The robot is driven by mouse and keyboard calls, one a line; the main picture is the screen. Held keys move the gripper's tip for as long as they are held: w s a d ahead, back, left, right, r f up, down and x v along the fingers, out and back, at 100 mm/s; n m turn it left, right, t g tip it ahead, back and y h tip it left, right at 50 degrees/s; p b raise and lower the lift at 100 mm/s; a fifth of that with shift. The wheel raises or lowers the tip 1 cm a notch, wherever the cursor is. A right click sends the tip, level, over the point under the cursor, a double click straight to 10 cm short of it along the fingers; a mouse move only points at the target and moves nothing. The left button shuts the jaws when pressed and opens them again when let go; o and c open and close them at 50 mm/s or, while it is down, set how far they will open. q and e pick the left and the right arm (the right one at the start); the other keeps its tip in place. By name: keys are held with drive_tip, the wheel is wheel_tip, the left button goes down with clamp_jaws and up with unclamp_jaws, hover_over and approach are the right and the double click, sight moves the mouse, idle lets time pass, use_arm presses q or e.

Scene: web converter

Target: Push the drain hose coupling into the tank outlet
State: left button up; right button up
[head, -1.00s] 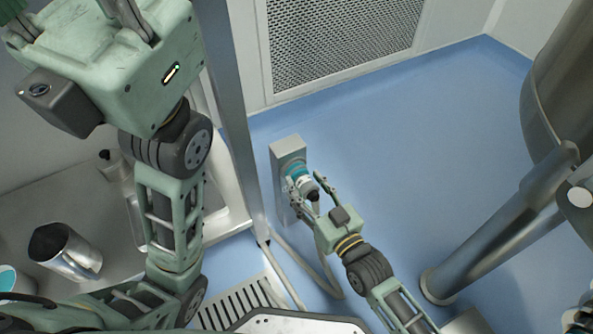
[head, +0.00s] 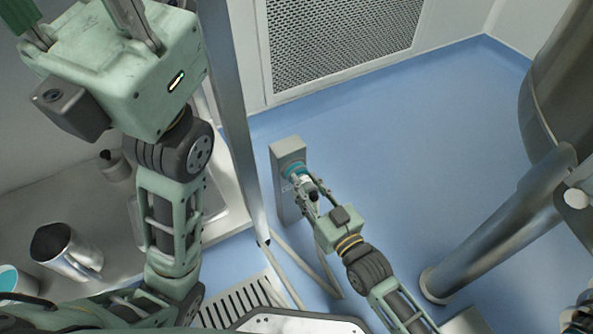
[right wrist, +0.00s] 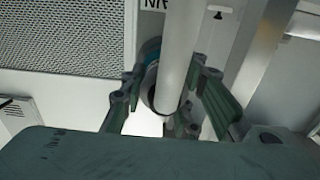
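The tank outlet (head: 293,169) is a teal-ringed port on a grey upright box. The drain hose coupling (head: 303,182), pale with a dark part, is in line with the outlet and meets its teal ring; how deep it sits I cannot tell. My right gripper (head: 309,190) has its fingers on both sides of the coupling and looks shut on it. In the right wrist view, the pale hose (right wrist: 178,50) crosses in front between the fingers and partly hides the coupling and blue ring (right wrist: 151,48). My left gripper is at the head view's top left, its fingertips cut off.
The pale hose loops down to the floor by a drain grate (head: 240,303). A metal post (head: 236,130) stands left of the outlet box. A metal jug (head: 68,252) stands on the left counter. A thick pipe (head: 495,235) slants at right. Blue floor between is clear.

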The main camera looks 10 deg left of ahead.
drive_tip(key=shift+s+a, duration=0.1)
drive_tip(key=shift+a, duration=0.05)
clamp_jaws()
drive_tip(key=shift+s, duration=0.15)
